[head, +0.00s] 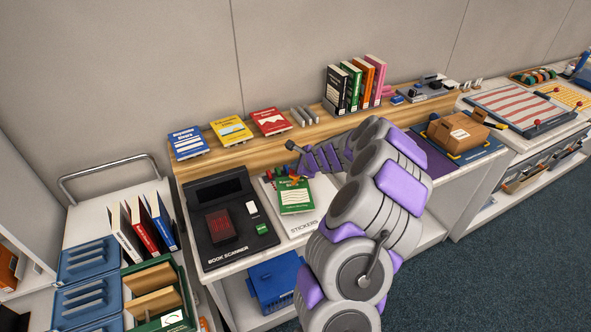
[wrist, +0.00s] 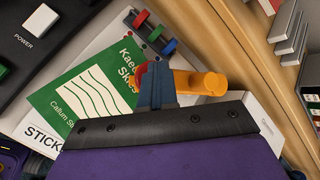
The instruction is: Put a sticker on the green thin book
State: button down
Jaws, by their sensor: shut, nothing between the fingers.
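The green thin book (head: 297,198) lies flat on a white board marked STICKERS (head: 300,229). Red, green and blue small blocks (wrist: 154,31) stand behind the book on the board.
The black book scanner (head: 222,220) is left of the board. Three flat books, one of them yellow (head: 231,131), lie on the wooden shelf behind. An upright row of books (head: 352,86) stands farther right. A brown box (head: 458,132) sits beyond my arm.

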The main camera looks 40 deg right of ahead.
jog(key=shift+r, duration=0.15)
jog(key=shift+r+p, duration=0.95)
jog(key=shift+p, duration=0.2)
notch_tip(320, 180, up, 5)
jog(key=p, duration=0.5)
dwell(0.5)
